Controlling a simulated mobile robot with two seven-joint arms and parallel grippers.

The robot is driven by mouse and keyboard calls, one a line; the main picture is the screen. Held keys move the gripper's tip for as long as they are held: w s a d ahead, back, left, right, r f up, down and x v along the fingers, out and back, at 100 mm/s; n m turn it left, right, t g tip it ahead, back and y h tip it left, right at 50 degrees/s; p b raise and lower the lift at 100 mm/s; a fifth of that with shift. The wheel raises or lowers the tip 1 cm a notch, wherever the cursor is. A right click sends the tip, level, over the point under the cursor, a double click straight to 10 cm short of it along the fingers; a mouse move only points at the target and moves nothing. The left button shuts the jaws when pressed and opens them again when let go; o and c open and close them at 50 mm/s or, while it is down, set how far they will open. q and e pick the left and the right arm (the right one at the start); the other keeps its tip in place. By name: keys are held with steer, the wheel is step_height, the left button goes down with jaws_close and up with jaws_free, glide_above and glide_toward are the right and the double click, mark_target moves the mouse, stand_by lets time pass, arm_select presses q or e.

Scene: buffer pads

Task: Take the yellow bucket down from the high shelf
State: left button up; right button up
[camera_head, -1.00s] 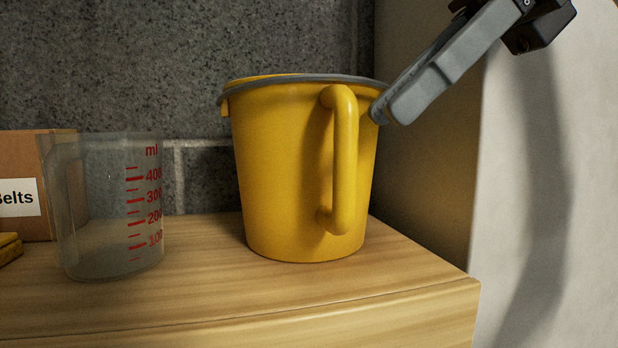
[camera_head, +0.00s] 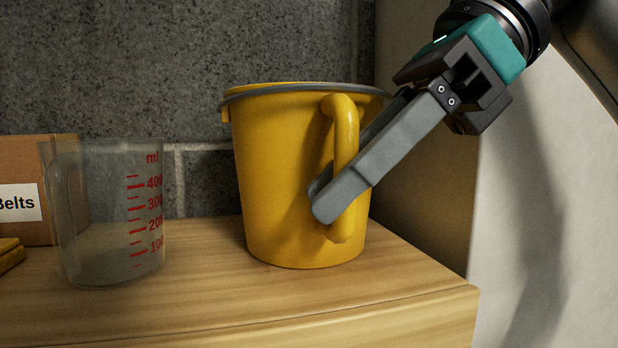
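The yellow bucket (camera_head: 275,180) stands upright on the wooden shelf (camera_head: 200,318). It has a grey rim and a vertical yellow handle (camera_head: 345,120) facing me, slightly right. My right gripper (camera_head: 330,190) reaches in from the upper right. Its near grey finger crosses in front of the lower part of the handle. The other finger shows partly behind the handle, against the bucket's side. The fingers are apart with the handle between them; whether they touch it is hidden. My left gripper is not in view.
A clear measuring cup (camera_head: 100,225) with red marks stands left of the bucket. A cardboard box (camera_head: 22,165) labelled "Belts" and a yellow item (camera_head: 10,255) are at the far left. A side panel (camera_head: 430,200) bounds the shelf at the right. A grey block wall is behind.

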jaws_close()
stand_by(1.3)
